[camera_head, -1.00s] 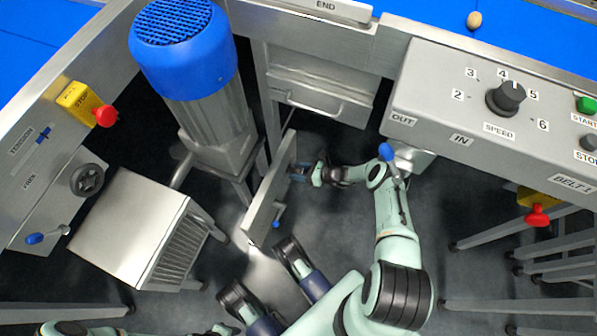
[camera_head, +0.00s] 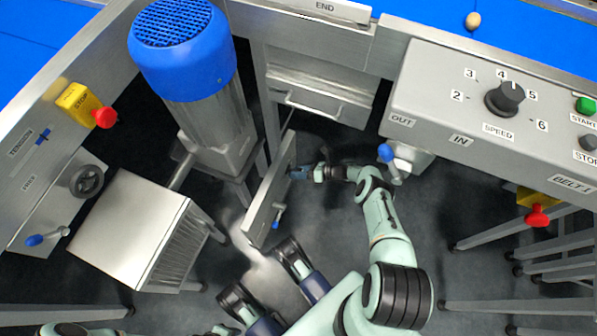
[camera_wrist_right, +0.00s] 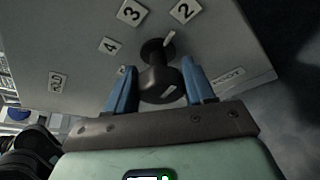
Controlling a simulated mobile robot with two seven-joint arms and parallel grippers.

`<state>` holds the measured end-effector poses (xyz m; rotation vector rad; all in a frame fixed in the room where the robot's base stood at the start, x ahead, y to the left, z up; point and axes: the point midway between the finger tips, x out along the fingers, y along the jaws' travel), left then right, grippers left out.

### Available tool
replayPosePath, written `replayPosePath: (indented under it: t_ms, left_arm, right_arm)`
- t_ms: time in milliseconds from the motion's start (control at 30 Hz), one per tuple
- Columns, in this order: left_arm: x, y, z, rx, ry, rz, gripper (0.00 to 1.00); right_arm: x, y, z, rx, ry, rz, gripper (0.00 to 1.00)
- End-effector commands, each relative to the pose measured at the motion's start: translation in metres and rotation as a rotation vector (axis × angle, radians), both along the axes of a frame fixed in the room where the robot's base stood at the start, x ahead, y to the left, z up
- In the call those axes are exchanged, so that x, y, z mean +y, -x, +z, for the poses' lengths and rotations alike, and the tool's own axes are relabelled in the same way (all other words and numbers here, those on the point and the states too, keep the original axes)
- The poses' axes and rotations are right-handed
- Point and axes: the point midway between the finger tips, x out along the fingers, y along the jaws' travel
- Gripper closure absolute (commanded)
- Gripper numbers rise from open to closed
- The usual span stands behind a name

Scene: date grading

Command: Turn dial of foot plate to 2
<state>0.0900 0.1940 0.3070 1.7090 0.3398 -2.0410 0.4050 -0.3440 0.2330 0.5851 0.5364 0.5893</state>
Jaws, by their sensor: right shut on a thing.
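The foot plate (camera_head: 266,196) is a grey upright panel below the conveyor, seen nearly edge-on in the head view. In the right wrist view its face (camera_wrist_right: 75,55) carries number labels, with 2, 3 and 4 readable. Its black dial (camera_wrist_right: 157,72) stands between the blue fingers of my right gripper (camera_wrist_right: 160,88). My right gripper is shut on the dial. The dial's white pointer mark slants up and right, towards the 2 label (camera_wrist_right: 183,10). In the head view my right gripper (camera_head: 300,173) is against the plate and the dial is hidden. My left gripper is not in view.
A blue-capped motor (camera_head: 185,60) stands left of the plate. A metal box (camera_head: 128,228) stands further left. The speed control panel (camera_head: 440,90) is at upper right, with a blue-handled lever (camera_head: 387,153) below it. A small blue lever (camera_head: 277,217) sticks out from the plate's lower part.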

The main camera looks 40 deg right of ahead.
Motion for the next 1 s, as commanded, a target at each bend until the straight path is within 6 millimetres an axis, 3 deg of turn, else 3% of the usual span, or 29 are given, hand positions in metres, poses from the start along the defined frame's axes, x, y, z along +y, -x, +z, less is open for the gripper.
replayPosePath:
  t_ms: [200, 233, 300, 667, 1000]
  left_arm:
    - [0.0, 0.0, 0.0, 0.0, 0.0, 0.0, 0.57]
    - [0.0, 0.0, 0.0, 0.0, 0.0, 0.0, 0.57]
    - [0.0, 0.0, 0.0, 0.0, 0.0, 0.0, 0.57]
    - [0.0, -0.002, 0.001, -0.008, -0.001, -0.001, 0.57]
    - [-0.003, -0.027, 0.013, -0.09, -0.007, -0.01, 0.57]
  right_arm:
    - [0.0, 0.001, -0.001, 0.003, -0.001, 0.0, 0.77]
    - [0.0, 0.001, -0.001, 0.003, -0.001, 0.0, 0.4]
    - [0.0, 0.001, -0.001, 0.003, -0.002, 0.0, 0.26]
    - [-0.004, 0.004, 0.002, 0.001, 0.0, -0.001, 0.26]
    - [-0.048, 0.053, 0.022, 0.002, 0.001, -0.005, 0.26]
